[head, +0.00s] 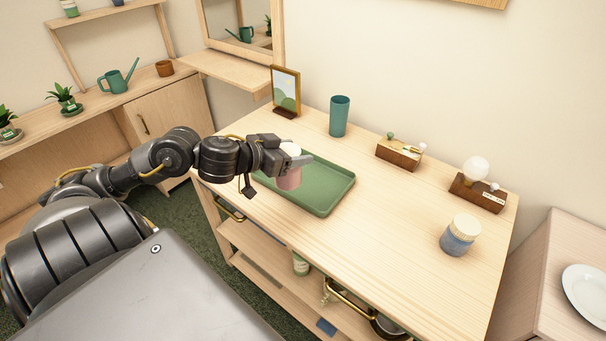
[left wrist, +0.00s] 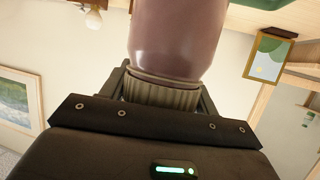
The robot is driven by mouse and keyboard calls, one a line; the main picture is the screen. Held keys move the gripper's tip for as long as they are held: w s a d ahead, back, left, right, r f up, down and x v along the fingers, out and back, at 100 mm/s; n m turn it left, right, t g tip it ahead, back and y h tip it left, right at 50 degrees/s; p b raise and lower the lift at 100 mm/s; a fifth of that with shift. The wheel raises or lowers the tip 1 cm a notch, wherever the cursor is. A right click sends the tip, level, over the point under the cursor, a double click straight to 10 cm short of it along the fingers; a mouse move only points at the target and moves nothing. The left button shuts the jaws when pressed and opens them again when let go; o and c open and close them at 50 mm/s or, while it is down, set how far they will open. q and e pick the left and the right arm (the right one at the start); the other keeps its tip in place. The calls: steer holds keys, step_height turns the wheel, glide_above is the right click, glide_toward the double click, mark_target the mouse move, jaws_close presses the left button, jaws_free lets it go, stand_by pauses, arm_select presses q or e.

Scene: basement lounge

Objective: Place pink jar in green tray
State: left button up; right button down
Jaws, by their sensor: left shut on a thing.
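The pink jar (head: 289,179) has a pale lid and is held by my left gripper (head: 291,160), which is shut on it. In the head view the jar appears in front of the left part of the green tray (head: 325,204); whether it touches the tray I cannot tell. The left wrist view shows the pink jar (left wrist: 180,38) with its ribbed lid between the fingers (left wrist: 160,92). The tray is a shallow rectangle on the wooden table, and the part behind the jar and gripper is hidden. My right gripper is not in view.
On the table (head: 390,230) stand a picture frame (head: 285,91), a teal cup (head: 340,116), a small wooden block with items (head: 399,154), a bulb lamp (head: 475,180) and a blue jar with a pale lid (head: 459,236). The table's middle is clear.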

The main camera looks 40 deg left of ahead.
arm_select(q)
steer(key=shift+w, duration=0.2)
steer(key=w+a+f, duration=0.1)
steer(key=w+f, duration=0.3)
steer(key=w+a+f, duration=0.1)
steer(key=w+f, duration=0.3)
steer(key=w, duration=0.1)
steer(key=w+a+f, duration=0.1)
steer(key=w+f, duration=0.3)
steer(key=f, duration=0.1)
steer(key=shift+w+a+b, duration=0.15)
steer(key=shift+b, duration=0.2)
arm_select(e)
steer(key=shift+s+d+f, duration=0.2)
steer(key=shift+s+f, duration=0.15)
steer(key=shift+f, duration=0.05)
arm_select(q)
steer(key=shift+f, duration=0.1)
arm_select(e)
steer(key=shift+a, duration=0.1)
arm_select(q)
steer(key=o, duration=1.1)
steer(key=shift+c, duration=0.2)
